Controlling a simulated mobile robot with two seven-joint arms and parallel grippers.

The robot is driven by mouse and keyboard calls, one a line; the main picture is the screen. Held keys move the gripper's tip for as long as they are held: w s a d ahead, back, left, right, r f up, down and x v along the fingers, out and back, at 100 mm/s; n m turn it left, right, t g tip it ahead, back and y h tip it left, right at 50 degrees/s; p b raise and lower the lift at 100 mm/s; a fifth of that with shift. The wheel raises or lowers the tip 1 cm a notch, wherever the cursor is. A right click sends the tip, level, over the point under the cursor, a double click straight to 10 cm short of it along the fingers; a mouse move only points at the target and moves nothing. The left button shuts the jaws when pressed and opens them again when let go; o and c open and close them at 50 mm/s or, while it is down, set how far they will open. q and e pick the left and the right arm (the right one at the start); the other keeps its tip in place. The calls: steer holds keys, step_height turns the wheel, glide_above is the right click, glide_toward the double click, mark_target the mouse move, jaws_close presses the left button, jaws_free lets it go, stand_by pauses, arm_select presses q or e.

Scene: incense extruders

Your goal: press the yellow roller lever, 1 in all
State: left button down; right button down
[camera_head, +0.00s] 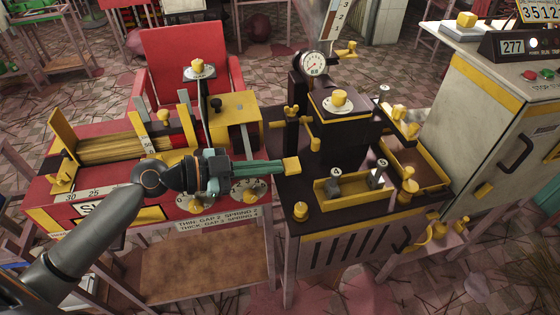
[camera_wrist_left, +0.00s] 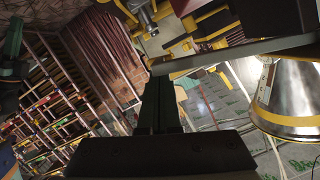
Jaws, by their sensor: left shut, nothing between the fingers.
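My left gripper (camera_head: 278,167) reaches in from the left over the red bench and the dark press table. Its green fingers are shut with nothing between them. A small yellow block (camera_head: 292,165) shows right at the fingertips; I cannot tell whether they touch it, or whether it belongs to the roller lever. In the left wrist view the dark fingers (camera_wrist_left: 158,88) lie together, near a grey bar (camera_wrist_left: 235,55) that crosses beyond them. I cannot single out the roller lever for certain among the yellow parts. My right gripper is not in view.
The dark press (camera_head: 345,125) with a round gauge (camera_head: 313,63) stands right of the gripper. A yellow-edged tray (camera_head: 354,187) with small weights lies at the front of its table. The red bench (camera_head: 60,190) carries brown sticks (camera_head: 105,149). A pale cabinet (camera_head: 475,115) stands at the right.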

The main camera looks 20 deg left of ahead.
arm_select(q)
steer(key=v, duration=0.4)
steer(key=shift+s+a+r+b, duration=0.1)
steer(key=shift+s+a+b, duration=0.1)
steer(key=shift+a+b, duration=0.15)
steer(key=shift+d, duration=0.1)
